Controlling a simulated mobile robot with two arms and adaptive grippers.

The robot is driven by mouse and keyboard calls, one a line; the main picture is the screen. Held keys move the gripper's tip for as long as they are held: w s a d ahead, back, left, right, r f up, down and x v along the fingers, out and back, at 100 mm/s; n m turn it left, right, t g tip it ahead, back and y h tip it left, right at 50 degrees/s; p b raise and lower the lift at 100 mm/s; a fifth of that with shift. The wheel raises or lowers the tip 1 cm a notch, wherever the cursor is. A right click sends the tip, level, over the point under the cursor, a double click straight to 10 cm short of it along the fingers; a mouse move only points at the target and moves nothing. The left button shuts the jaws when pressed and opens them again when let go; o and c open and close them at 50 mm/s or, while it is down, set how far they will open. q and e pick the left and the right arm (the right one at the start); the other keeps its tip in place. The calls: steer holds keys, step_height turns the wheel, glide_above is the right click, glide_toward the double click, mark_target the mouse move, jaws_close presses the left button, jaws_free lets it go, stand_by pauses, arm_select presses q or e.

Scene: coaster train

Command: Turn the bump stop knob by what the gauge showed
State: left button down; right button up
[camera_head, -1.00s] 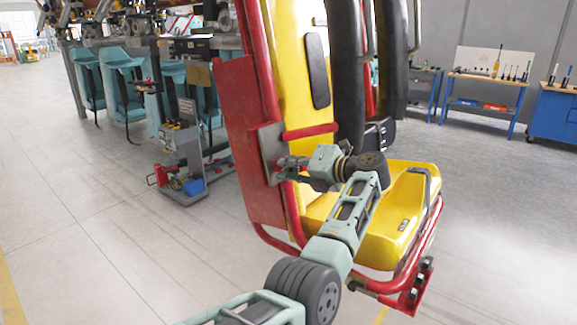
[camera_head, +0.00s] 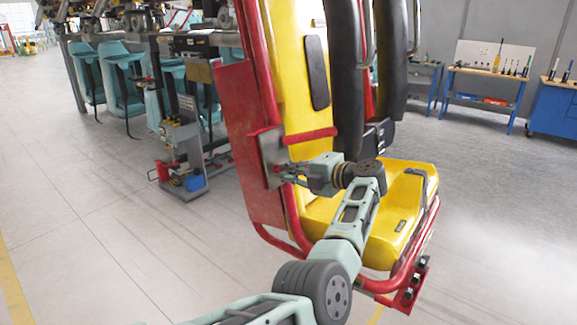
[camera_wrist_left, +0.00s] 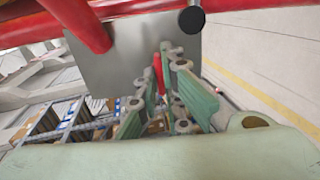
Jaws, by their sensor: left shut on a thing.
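My left gripper (camera_head: 284,170) is at a grey metal plate (camera_head: 270,152) on the side of the red and yellow coaster seat (camera_head: 395,235). The left wrist view also shows this plate (camera_wrist_left: 130,50) behind the left gripper (camera_wrist_left: 162,72). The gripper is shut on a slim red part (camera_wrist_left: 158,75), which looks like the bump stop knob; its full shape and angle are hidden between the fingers. A round black piece (camera_wrist_left: 192,18) stands out near the plate's upper right corner in the wrist view. No gauge can be made out. My right gripper is not in view.
Red frame tubes (camera_head: 310,135) run close to the gripper, and black padded restraints (camera_head: 346,80) hang above my arm. A tool trolley (camera_head: 185,150) stands to the left. Workbenches (camera_head: 485,78) line the back right wall.

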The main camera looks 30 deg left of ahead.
arm_select(q)
steer(key=shift+m, duration=0.6)
steer(key=c, duration=1.9)
jaws_free()
steer(key=shift+f, duration=0.1)
steer(key=w+v, duration=0.1)
steer(key=v, duration=1.1)
steer(key=shift+s, duration=0.35)
